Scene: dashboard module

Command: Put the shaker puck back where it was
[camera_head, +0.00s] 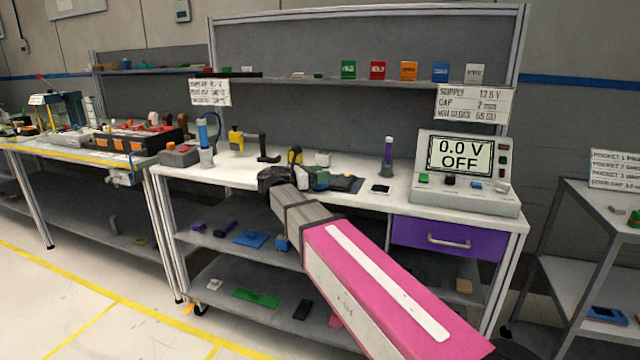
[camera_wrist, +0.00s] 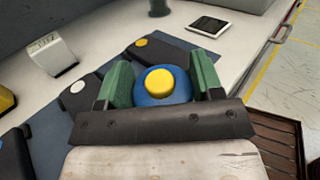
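In the wrist view a round blue puck with a yellow top (camera_wrist: 162,84) fills the space between the green fingers of my gripper (camera_wrist: 162,78). Both fingers appear to touch its sides, so the gripper looks shut on it. Its underside is hidden, and I cannot tell whether it touches anything below. In the head view my gripper (camera_head: 318,179) is over the middle of the white bench (camera_head: 240,176); the puck is not clear there. Behind the fingers lies a dark mat (camera_wrist: 103,74) with a black piece bearing a yellow disc (camera_wrist: 141,43) and another bearing a white disc (camera_wrist: 75,89).
A power supply reading "0.0 V OFF" (camera_head: 462,160) is at the right end. A white block (camera_wrist: 50,56) is by the mat.

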